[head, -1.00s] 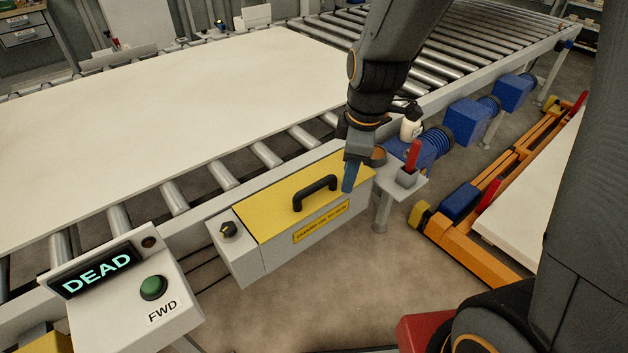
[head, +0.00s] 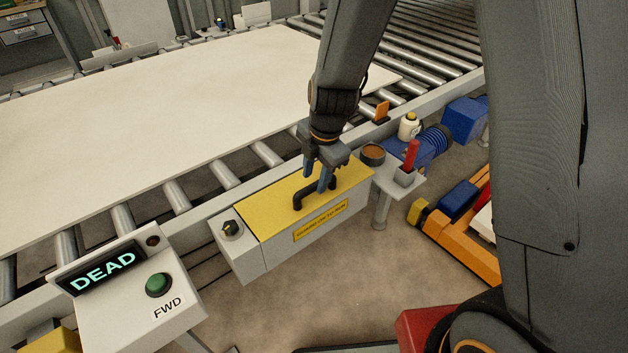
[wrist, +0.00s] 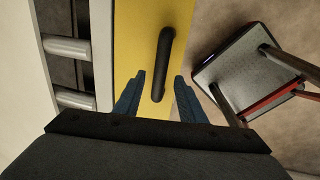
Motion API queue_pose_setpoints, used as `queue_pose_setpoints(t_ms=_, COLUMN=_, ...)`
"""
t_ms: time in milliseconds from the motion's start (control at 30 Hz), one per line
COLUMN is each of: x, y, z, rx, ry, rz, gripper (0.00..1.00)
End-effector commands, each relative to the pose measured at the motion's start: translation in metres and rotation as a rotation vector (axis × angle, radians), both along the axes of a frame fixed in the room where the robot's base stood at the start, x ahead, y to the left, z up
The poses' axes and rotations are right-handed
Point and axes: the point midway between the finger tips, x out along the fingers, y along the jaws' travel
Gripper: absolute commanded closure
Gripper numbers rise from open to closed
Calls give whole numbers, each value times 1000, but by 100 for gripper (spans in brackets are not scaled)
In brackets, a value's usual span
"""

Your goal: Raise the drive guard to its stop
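The drive guard (head: 268,210) is a yellow cover on a grey box beside the conveyor, with a yellow label on its front. It looks closed, lying flat on the box. A black bar handle (head: 298,199) stands on its top. My gripper (head: 316,184) is over the right part of the handle and hides some of it. In the wrist view my gripper (wrist: 158,95) is open, with one blue finger on each side of the handle (wrist: 162,65). I cannot tell whether the fingers touch the handle.
A dark knob (head: 231,229) is left of the guard. A small stand (head: 402,184) with a red-handled tool is right. A white panel (head: 180,105) lies on the rollers.

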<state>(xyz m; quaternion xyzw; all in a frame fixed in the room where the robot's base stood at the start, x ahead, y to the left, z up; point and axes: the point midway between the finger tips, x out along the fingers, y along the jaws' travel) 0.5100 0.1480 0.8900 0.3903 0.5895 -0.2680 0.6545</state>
Motion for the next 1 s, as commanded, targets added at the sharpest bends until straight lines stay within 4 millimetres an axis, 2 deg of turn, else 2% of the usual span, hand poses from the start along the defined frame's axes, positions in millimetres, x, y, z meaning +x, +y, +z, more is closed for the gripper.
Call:
queue_pose_setpoints(t_ms=233, x=3, y=2, z=-22, rx=0, ry=1, rz=-1, gripper=63)
queue_pose_setpoints(t_ms=600, x=4, y=3, z=-26, rx=0, ry=0, rz=-1, gripper=63)
queue_pose_setpoints(t_ms=667, x=4, y=3, z=-26, rx=0, ry=0, rz=-1, gripper=70)
queue_pose_setpoints(t_ms=833, x=4, y=3, z=-26, rx=0, ry=0, rz=-1, gripper=99)
queue_pose_setpoints(t_ms=1000, x=4, y=3, z=-26, rx=0, ry=0, rz=-1, gripper=100)
